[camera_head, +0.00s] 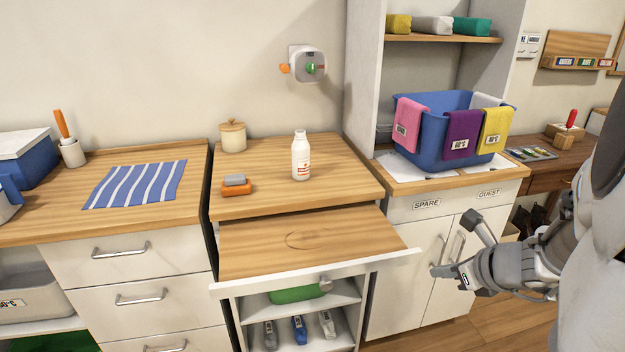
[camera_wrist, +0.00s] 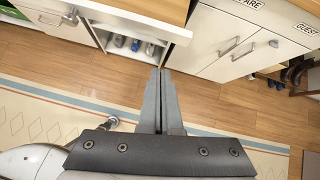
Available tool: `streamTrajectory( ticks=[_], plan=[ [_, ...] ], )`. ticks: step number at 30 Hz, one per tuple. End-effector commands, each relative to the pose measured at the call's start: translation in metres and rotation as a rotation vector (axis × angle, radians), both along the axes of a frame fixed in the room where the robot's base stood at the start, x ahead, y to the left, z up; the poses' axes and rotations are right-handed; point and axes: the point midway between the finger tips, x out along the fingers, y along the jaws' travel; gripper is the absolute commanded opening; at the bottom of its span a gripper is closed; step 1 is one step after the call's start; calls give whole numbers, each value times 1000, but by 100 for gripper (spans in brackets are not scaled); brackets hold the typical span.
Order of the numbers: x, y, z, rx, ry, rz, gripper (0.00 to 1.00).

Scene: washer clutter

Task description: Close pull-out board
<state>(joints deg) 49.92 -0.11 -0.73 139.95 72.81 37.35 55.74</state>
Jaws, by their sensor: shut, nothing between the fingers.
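The pull-out board (camera_head: 300,240) is a wooden slab with a round ring mark and a white front edge. It sticks out from under the middle counter in the head view, over an open shelf unit. Its wooden edge and white front seem to show at the top of the wrist view (camera_wrist: 150,9). My gripper (camera_head: 437,271) is to the right of the board's front right corner, apart from it, in front of the white cupboard. In the wrist view my gripper (camera_wrist: 160,72) has its fingers together and empty, pointing toward the shelf unit.
A white bottle (camera_head: 301,157), a lidded jar (camera_head: 232,137) and an orange sponge holder (camera_head: 237,188) stand on the counter above the board. Cupboard handles (camera_head: 447,246) are close to my gripper. A blue basket (camera_head: 430,130) stands at right. Floor (camera_wrist: 245,105) before the units looks clear.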

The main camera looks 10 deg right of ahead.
Motion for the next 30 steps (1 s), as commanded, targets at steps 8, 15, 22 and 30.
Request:
streamTrajectory(
  ticks=[8,15,22,30],
  plan=[
    [-12,-26,-16,97,-16,-177,0],
    [17,-24,-48,96,-15,-171,0],
    [53,-22,-83,94,-15,-169,0],
    [88,-21,-80,92,-16,-169,0]
  ],
)
